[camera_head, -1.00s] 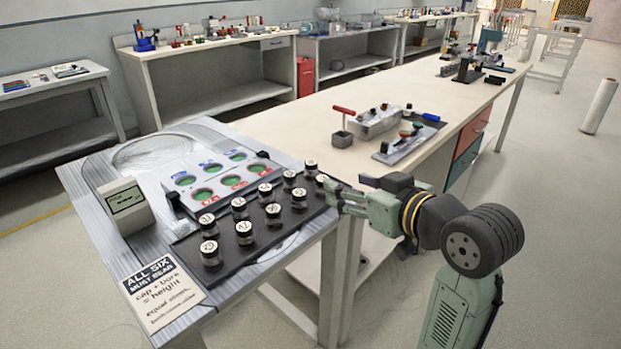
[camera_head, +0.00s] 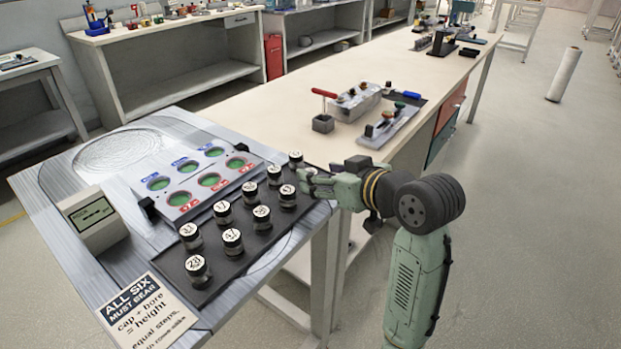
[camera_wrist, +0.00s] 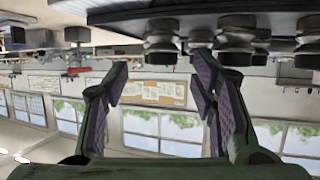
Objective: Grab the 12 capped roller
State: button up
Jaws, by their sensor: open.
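Several dark rollers with white numbered caps stand upright in two rows on a black tray (camera_head: 207,293). Most cap numbers are too small to read surely, so I cannot tell which roller is the 12. One roller (camera_head: 287,196) stands just left of my gripper (camera_head: 309,182), and another roller (camera_head: 295,160) is at the tray's far end. My gripper is open and empty at the tray's right edge, near roller height. In the wrist view, my gripper (camera_wrist: 160,88) has its fingers spread with nothing between them; the rollers (camera_wrist: 162,42) appear upside down along the top.
A panel with green round pockets (camera_head: 196,183) lies left of the rollers. A grey display box (camera_head: 93,218) and a printed sign (camera_head: 147,312) are nearby. A fixture with a red handle (camera_head: 323,119) stands on the long bench behind my gripper.

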jog(key=x, duration=0.4)
jog(key=shift+a+f+p, duration=0.25)
jog(key=shift+p, duration=0.15)
grip_shut()
